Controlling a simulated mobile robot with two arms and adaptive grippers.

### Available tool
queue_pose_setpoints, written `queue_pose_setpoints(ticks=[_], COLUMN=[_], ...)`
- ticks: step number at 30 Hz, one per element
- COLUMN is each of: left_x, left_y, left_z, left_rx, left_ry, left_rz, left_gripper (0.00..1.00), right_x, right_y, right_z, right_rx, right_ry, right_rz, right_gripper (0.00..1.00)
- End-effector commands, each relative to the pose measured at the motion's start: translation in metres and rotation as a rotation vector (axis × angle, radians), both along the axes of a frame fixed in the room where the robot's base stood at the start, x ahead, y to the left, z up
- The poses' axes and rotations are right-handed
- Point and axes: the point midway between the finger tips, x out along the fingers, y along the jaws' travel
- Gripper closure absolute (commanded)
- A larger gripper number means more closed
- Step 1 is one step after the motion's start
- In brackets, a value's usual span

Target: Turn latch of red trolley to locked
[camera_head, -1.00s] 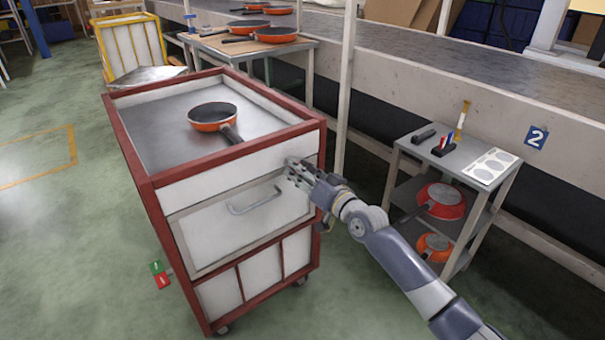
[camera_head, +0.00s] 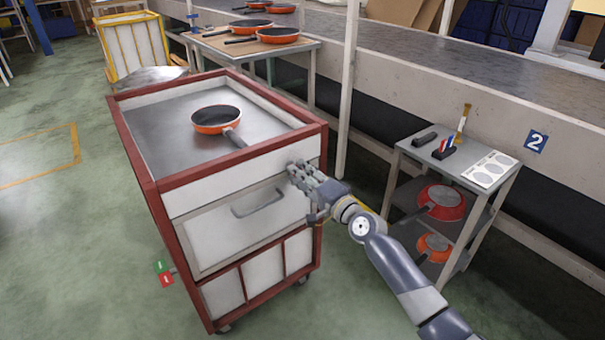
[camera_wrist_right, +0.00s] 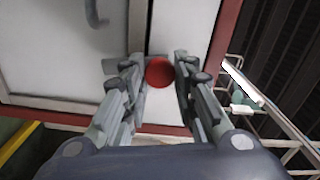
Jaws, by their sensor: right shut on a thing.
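The red trolley (camera_head: 225,160) has a red frame, white panels and a metal top. Its front drawer (camera_head: 240,228) is shut and has a grey bar handle (camera_head: 257,202). My right gripper (camera_head: 296,170) is at the upper right of the trolley's front. My left gripper is out of view.
An orange pan (camera_head: 216,119) rests on the trolley top. A grey side cart (camera_head: 460,170) with tools and pans stands right of my arm. The conveyor (camera_head: 450,65) runs behind. A red and green tag (camera_head: 165,273) shows at the trolley's left side. Floor at left is clear.

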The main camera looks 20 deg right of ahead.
Motion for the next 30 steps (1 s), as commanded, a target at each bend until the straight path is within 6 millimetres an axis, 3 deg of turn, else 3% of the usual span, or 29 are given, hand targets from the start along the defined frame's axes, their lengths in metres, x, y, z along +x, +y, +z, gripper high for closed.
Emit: queue_pose_setpoints(ticks=[12, 29, 30], left_x=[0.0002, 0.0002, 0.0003], left_y=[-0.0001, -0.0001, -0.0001], left_z=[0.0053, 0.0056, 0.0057], left_rx=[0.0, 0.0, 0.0], left_ry=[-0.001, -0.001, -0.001], left_rz=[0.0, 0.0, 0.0], left_gripper=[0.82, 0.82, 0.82], right_x=[0.0, 0.0, 0.0], right_y=[-0.0007, -0.0004, -0.0003], right_z=[-0.0001, -0.0003, -0.0004], right_rx=[0.178, 0.203, 0.202], right_ry=[0.064, 0.074, 0.073], right_rz=[-0.002, -0.001, -0.001], right_gripper=[1.0, 1.0, 0.65])
